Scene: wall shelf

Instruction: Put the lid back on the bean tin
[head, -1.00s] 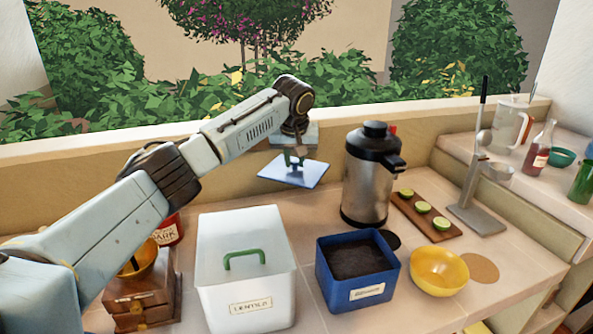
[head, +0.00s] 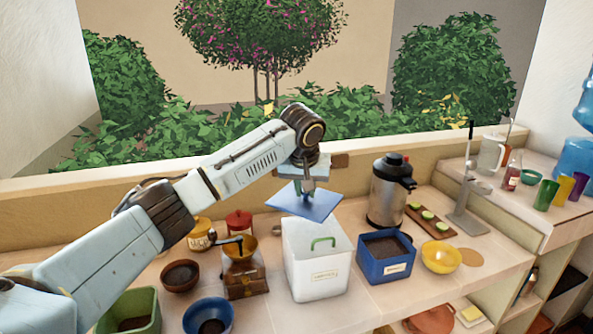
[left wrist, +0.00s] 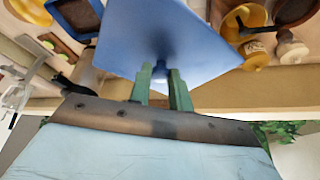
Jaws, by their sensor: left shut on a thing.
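The bean tin appears to be the open blue square tin (head: 385,272) with a pale label, filled with dark contents, on the counter in the head view. Its lid appears to be the flat blue square plate (head: 318,207). My left gripper (head: 304,190) is shut on the lid's middle from above and holds it in the air, slightly tilted. In the head view the lid is left of and above the tin, overlapping the white bin's back edge. In the left wrist view the lid (left wrist: 165,35) spreads beyond the green fingers (left wrist: 162,78), hiding what lies behind. My right gripper is not seen.
A white bin (head: 318,275) with a green handle stands directly left of the tin. A steel flask (head: 388,195) stands behind it, a yellow bowl (head: 441,257) and a lime board (head: 428,222) to its right. A coffee grinder (head: 243,275) and bowls fill the left.

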